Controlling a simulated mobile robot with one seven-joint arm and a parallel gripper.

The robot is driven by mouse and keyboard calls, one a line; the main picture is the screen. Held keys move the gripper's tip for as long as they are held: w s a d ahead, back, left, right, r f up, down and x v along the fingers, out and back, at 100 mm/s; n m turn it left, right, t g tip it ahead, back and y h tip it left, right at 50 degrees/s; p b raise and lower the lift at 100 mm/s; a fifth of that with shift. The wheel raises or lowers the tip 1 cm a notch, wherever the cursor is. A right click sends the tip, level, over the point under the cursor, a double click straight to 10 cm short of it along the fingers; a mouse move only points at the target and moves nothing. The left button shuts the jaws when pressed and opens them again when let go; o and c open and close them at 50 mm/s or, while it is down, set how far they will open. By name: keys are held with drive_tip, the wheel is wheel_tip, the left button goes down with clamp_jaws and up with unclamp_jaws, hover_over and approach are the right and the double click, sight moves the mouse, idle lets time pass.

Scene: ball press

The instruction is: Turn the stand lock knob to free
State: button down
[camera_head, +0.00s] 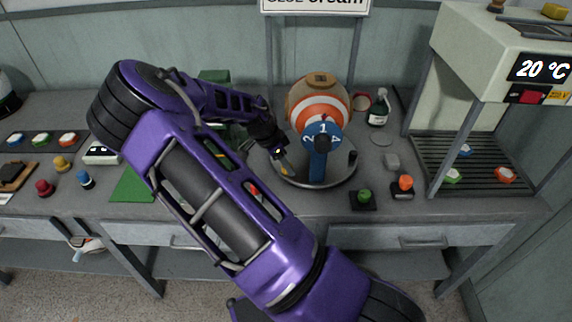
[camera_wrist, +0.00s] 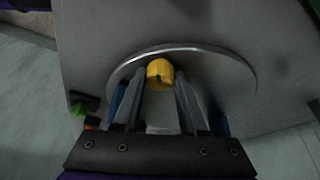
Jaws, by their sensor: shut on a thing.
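The stand (camera_head: 330,182) is a round metal plate on the bench, carrying an orange and white ball (camera_head: 318,92) with a blue numbered part (camera_head: 321,143) in front. My gripper (camera_head: 283,163) reaches down at the stand's left front edge. In the wrist view my gripper (camera_wrist: 160,82) has its two fingers on either side of a yellow knob (camera_wrist: 160,70), shut on it.
A green button (camera_head: 364,196) and an orange button (camera_head: 404,184) stand right of the stand. A bottle (camera_head: 378,110) is behind them. A cabinet with a 20 °C display (camera_head: 541,68) stands at the right. My arm hides much of the bench's left middle.

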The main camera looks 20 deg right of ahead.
drive_tip(key=n+t+b, duration=0.1)
drive_tip(key=n, duration=0.2)
drive_tip(key=n+t+b, duration=0.1)
drive_tip(key=n, duration=0.2)
drive_tip(key=shift+f+y+b, duration=0.1)
drive_tip(key=shift+y+b, duration=0.2)
drive_tip(key=shift+b, duration=0.1)
drive_tip(key=shift+s+d+n+t+b, duration=0.1)
drive_tip(key=shift+n+t+b, duration=0.5)
drive_tip(key=shift+n+b, duration=0.45)
drive_tip(key=shift+n+t+y+b, duration=0.3)
drive_tip(key=shift+n+y+b, duration=0.35)
drive_tip(key=shift+n, duration=0.5)
drive_tip(key=shift+c, duration=2.3)
unclamp_jaws()
drive_tip(key=p+v, duration=0.5)
drive_tip(key=v, duration=1.2)
drive_tip(key=shift+r, duration=0.35)
